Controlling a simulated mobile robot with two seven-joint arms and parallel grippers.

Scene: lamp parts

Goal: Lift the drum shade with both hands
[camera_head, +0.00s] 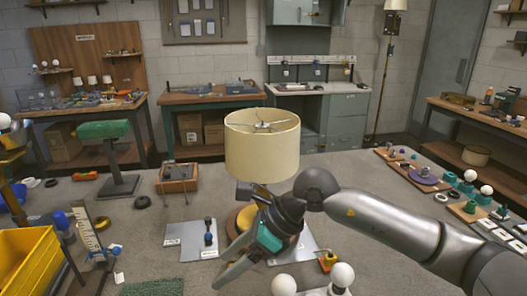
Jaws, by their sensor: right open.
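The drum shade (262,152) is cream, with a metal spider fitting across its open top. It stands upright near the middle of the head view, above a round wooden and yellow base (246,217). What bears it from below is mostly hidden. My right gripper (222,267) is open and empty, its dark fingers pointing down and left. It is in front of and below the shade, apart from it, and covers part of the round base. My left gripper is not in view.
A grey worktop (340,168) carries a small wooden box (177,178), a green-topped stand (118,182) and grey plates (190,240). A yellow bin (25,262) is at front left. White bulbs (342,275) stand at the front. Bulbs and small parts line the right side.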

